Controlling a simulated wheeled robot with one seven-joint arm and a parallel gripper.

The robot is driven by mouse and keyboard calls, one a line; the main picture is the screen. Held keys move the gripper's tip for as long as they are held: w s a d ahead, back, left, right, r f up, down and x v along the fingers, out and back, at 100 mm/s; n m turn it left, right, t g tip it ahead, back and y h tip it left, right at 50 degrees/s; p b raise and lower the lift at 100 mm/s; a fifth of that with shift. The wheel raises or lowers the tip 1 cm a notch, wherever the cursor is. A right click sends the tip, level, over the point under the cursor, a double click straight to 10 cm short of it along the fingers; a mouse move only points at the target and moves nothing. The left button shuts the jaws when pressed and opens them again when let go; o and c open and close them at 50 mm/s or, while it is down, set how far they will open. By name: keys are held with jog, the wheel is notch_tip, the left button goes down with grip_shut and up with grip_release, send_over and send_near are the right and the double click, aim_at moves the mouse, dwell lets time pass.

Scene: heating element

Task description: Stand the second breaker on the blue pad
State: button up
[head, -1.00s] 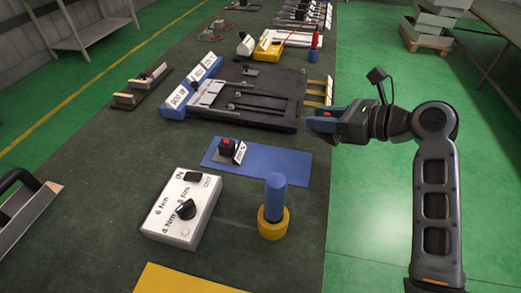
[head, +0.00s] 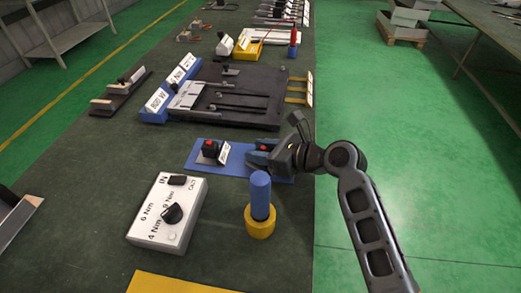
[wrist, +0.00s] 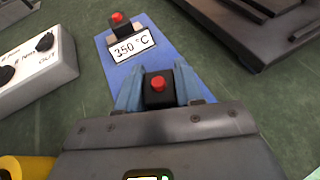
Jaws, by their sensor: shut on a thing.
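My gripper (wrist: 158,95) is shut on a black breaker with a red button (wrist: 160,85), its fingers on both sides of it. In the head view, my gripper (head: 262,158) holds this breaker over the right part of the blue pad (head: 231,172); whether it touches the pad I cannot tell. Another black breaker with a red button (head: 210,148) stands on the left part of the pad, with a white label beside it. In the wrist view that breaker (wrist: 126,27) is at the far end of the pad (wrist: 115,77), and its label reads 350 °C.
A white box with a knob (head: 167,212) stands in front of the pad. A blue-handled tool in a yellow base (head: 260,205) stands near the right table edge, close to my arm. A black fixture plate (head: 230,97) lies behind the pad.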

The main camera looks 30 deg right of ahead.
jog(key=o, duration=1.1)
jog(key=shift+f, duration=0.1)
jog(key=v, duration=1.2)
